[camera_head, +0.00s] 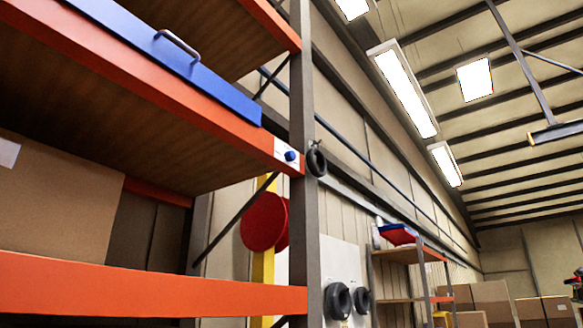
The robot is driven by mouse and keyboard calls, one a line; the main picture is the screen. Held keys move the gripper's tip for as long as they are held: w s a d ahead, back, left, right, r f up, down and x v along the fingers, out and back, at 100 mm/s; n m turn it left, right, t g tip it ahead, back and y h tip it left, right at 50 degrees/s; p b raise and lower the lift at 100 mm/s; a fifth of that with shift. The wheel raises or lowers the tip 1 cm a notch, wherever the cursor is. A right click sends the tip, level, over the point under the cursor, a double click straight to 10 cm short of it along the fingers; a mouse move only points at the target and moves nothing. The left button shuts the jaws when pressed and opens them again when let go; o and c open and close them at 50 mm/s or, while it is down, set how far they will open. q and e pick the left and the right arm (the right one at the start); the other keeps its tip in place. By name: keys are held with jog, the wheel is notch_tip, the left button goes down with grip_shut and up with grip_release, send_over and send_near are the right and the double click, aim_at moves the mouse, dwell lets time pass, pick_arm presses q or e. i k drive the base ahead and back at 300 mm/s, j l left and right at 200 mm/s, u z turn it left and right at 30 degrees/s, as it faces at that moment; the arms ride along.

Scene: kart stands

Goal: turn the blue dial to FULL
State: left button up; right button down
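A small blue dial (291,156) sits on a white plate at the right end of the orange shelf beam, beside the grey upright. The plate's markings are too small to read, so I cannot tell the dial's setting. Neither of my grippers shows in the head view.
A blue drawer front (170,45) with a metal handle lies along the orange beam. A grey upright (305,230) carries a black ring (316,161) right of the dial. Black wheels (338,301) hang on a white panel behind.

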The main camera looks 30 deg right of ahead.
aim_at(290, 155)
jog(key=i+l+u, duration=0.2)
jog(key=l, duration=0.65)
jog(key=i+l+u, duration=0.15)
jog(key=l, duration=0.7)
jog(key=i+l+u, duration=0.2)
jog(key=l, duration=0.7)
jog(key=l+u, duration=0.2)
jog(key=l, duration=0.65)
jog(key=i, duration=0.05)
